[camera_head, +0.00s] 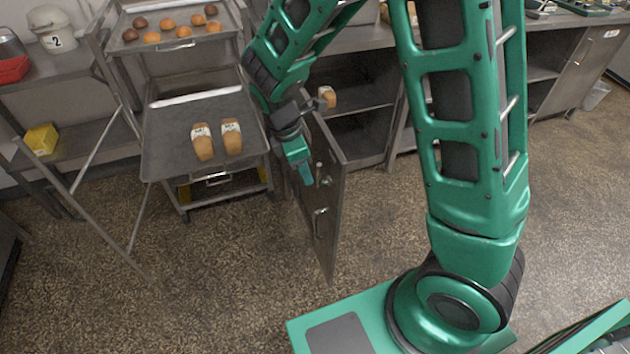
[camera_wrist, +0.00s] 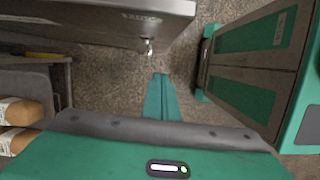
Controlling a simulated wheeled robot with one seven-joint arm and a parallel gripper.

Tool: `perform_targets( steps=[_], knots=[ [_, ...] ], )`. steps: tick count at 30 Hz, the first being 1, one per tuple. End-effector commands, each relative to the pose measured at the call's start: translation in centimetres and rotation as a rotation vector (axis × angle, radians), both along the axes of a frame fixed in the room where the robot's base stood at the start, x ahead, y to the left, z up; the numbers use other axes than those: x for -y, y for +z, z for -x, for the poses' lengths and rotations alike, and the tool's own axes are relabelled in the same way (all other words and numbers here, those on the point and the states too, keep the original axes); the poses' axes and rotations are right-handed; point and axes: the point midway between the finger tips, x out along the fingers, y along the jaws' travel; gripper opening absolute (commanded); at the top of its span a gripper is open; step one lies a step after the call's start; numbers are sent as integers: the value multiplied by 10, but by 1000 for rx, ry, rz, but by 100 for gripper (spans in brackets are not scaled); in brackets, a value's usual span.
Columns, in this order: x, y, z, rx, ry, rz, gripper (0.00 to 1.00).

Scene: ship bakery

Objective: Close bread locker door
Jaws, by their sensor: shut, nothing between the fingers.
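The bread locker door (camera_head: 328,222) is a grey metal panel. It stands open, swung out from the locker toward me, with a handle on its face. In the wrist view the door (camera_wrist: 85,22) fills the upper left, with a small metal fitting (camera_wrist: 147,46) near its edge. The locker (camera_head: 365,135) shows open shelves behind it, with a wrapped loaf (camera_head: 327,97) on the upper shelf. My gripper (camera_head: 306,174) is shut and empty, pointing down at the left side of the door near its top. The gripper (camera_wrist: 161,80) also shows in the wrist view. I cannot tell whether it touches the door.
A rack left of the door holds a tray (camera_head: 165,160) with two wrapped loaves and an upper tray (camera_head: 130,42) with several buns. A steel shelf (camera_head: 85,140) at the far left carries a yellow box (camera_head: 41,139). The speckled floor in front is clear.

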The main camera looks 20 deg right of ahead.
Motion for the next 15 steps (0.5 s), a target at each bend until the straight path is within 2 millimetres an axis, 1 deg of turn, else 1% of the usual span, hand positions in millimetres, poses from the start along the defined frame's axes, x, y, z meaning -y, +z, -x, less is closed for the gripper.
perform_targets(
  steps=[5,15],
  knots=[
    [0,-15,1,-4,5,3,0],
    [8,-75,3,-6,16,3,0]
  ],
)
